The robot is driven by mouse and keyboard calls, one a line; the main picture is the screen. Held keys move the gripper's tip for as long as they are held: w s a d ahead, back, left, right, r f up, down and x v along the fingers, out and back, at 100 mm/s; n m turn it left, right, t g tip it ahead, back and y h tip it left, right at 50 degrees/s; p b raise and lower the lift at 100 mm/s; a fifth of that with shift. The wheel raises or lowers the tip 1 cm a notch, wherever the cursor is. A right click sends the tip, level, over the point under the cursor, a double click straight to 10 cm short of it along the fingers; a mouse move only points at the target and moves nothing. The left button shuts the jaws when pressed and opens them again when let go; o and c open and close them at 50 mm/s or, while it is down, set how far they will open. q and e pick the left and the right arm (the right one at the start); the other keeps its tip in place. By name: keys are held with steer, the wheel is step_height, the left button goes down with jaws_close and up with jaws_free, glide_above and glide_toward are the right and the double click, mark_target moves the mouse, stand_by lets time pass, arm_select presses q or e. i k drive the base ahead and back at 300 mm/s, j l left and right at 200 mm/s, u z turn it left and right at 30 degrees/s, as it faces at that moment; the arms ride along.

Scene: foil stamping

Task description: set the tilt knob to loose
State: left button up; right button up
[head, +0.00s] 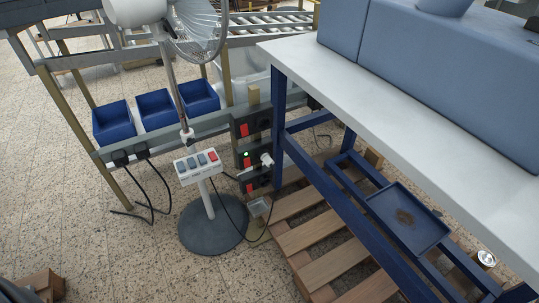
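A pedestal fan stands left of centre, its white motor housing and wire cage (203,35) cut off by the top edge. Its grey pole (174,85) runs down to a collar (187,137) and a white control box (198,167) with several grey buttons and one red one. The round dark base (212,226) rests on the floor. I cannot make out the tilt knob or its setting; the top of the fan is out of frame. Neither of my grippers is in view.
A workbench (300,52) with blue legs fills the right, above a wooden pallet (320,240) and a blue tray (415,232). Black cables hang nearby.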

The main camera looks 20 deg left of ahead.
mark_target(167, 28)
steer(key=u, duration=1.3)
